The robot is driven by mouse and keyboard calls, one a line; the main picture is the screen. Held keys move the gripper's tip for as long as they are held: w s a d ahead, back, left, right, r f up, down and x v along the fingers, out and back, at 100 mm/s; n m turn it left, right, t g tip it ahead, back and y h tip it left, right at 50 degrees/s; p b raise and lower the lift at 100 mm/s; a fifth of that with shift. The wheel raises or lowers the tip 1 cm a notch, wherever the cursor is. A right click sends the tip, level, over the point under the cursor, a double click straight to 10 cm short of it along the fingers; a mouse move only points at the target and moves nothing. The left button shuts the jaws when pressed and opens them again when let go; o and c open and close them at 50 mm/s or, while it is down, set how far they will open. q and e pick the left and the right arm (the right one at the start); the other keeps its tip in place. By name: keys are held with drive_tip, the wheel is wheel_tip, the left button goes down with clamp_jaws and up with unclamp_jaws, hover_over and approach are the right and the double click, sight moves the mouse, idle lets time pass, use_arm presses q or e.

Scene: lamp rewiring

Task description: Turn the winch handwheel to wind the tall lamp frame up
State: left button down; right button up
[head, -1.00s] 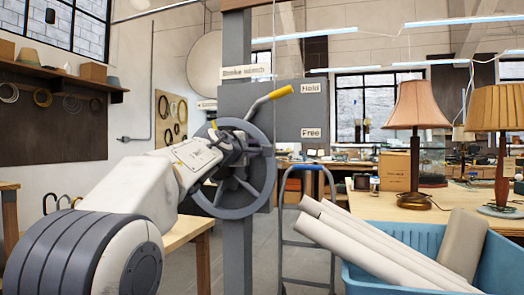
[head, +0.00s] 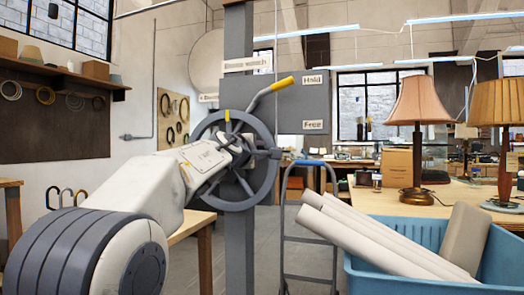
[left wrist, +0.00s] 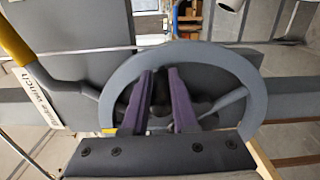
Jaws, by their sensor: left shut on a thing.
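The grey winch handwheel (head: 265,190) stands upright on a grey post, with a yellow mark near the top of its rim. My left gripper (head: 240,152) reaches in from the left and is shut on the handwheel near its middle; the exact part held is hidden. In the left wrist view, its two purple fingers (left wrist: 164,100) lie inside the rim of the wheel (left wrist: 240,75). The winch lever's yellow grip (head: 275,88) points up and right, toward the "Hold" label (head: 313,79) and above the "Free" label (head: 313,125). I cannot make out the tall lamp frame. My right gripper is out of view.
A blue bin (head: 400,285) with pale rolls (head: 365,235) stands at the lower right. Two shaded lamps (head: 418,110) stand on a bench behind it. A hand truck (head: 308,225) is right of the post. A wooden table (head: 190,225) is behind my left arm.

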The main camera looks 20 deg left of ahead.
use_arm(q)
drive_tip(key=c, duration=1)
unclamp_jaws()
drive_tip(key=shift+w+a+f+y, duration=0.2)
drive_tip(key=shift+a+f+y, duration=0.1)
drive_tip(key=shift+a+f, duration=0.3)
drive_tip(key=o, duration=0.3)
drive_tip(key=shift+a, duration=0.4)
drive_tip(key=shift+o, duration=0.2)
drive_tip(key=shift+d+r, duration=0.25)
drive_tip(key=shift+d, duration=0.2)
drive_tip(key=shift+s, duration=0.2)
drive_tip(key=s+b, duration=0.2)
drive_tip(key=s, duration=0.8)
drive_tip(key=shift+a, duration=0.3)
